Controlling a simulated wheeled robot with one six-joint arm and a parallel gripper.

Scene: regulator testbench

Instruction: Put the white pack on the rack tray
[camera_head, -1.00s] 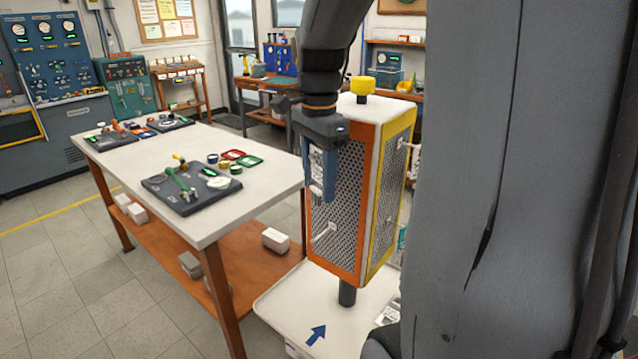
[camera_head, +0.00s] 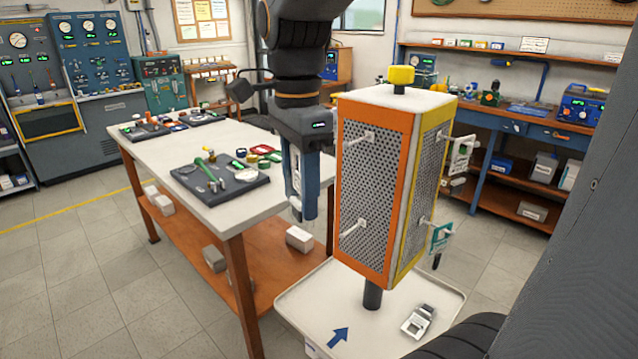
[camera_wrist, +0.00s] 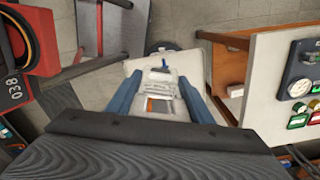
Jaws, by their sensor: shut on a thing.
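My gripper (camera_head: 308,200) points down, left of the orange panel of the upright rack (camera_head: 375,190) and apart from it. In the wrist view its two blue fingers are closed on the white pack (camera_wrist: 158,90), which has an orange patch. In the head view only a pale edge of the pack shows beside the fingers; the rest is hidden. The rack tray (camera_head: 315,300) is the white tray under the rack, with a blue arrow on it. It is lower than my gripper. A grey-white device (camera_head: 418,321) lies on the tray's right part.
Pegs (camera_head: 360,140) stick out of the orange panel; tags (camera_head: 461,155) hang on the yellow side. A white-topped bench (camera_head: 240,205) with a dark board (camera_head: 220,182) stands left, close to my gripper. The tray's front left is clear around the arrow.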

